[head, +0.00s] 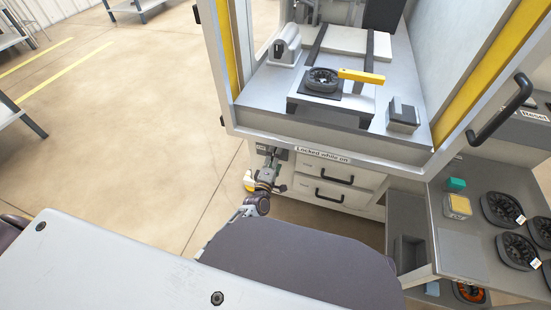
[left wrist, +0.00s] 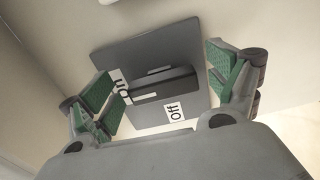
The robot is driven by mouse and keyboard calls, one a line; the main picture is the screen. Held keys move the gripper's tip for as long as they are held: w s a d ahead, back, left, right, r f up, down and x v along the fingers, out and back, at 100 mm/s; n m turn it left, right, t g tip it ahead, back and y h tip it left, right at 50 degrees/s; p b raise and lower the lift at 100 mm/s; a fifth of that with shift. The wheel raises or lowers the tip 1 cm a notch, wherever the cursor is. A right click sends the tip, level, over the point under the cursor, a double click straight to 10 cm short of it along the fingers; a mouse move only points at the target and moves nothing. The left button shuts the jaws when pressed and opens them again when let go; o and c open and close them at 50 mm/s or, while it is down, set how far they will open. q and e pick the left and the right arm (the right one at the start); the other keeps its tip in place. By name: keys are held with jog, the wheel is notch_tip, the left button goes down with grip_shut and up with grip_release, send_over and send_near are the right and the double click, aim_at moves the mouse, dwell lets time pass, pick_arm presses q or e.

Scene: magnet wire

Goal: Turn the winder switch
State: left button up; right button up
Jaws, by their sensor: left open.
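The winder switch is a black bar-shaped knob (left wrist: 165,84) on a dark grey plate (left wrist: 125,57) in the left wrist view. An "On" label lies at its left, partly covered by a finger, and an "Off" label (left wrist: 174,111) below it. The knob's white mark is near its left end, close to the "On" label. My left gripper (left wrist: 160,78) is open, its green-padded fingers on either side of the knob with gaps to it. In the head view my left gripper (head: 269,168) is at the front of the machine's base, largely hiding the switch. My right gripper is out of view.
The winder machine holds a black spool (head: 322,80) and a yellow bar (head: 362,76) inside its frame. Drawers (head: 335,178) lie right of the switch, under a "Locked while on" label (head: 322,155). A side shelf at right holds several spools (head: 502,208). Floor to the left is clear.

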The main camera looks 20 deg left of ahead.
pick_arm(q)
jog(key=shift+s, duration=0.15)
jog(key=s, duration=1.1)
jog(key=shift+s+a, duration=0.2)
jog(key=shift+s, duration=0.15)
dwell(0.3)
jog(key=shift+m, duration=0.3)
dwell(0.5)
